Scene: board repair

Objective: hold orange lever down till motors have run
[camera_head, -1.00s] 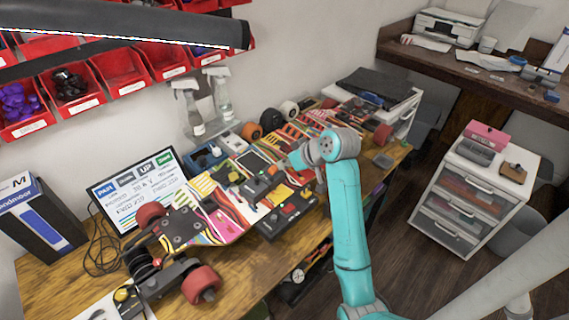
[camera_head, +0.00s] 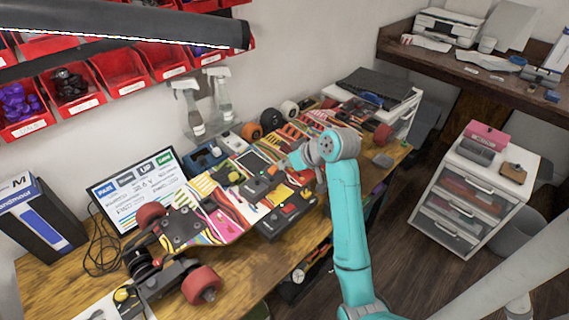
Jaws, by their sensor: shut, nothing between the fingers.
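The orange lever (camera_head: 272,170) shows as a small orange spot on a dark handset (camera_head: 257,188), which lies on the colourful skateboard deck (camera_head: 222,222) on the bench. My gripper (camera_head: 281,173) reaches in from the right, shut and empty, with its tip at or just beside the lever. The picture is too small to tell whether it touches or presses the lever. A dark box (camera_head: 284,218) with red and green buttons sits in front of the handset. The board's red wheels (camera_head: 201,284) show at the near left.
A screen (camera_head: 138,190) with coloured labels stands behind the board; its text is too small to read surely. Spray bottles (camera_head: 188,107) stand by the wall under red bins (camera_head: 120,70). A white drawer unit (camera_head: 452,208) stands on the floor at right.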

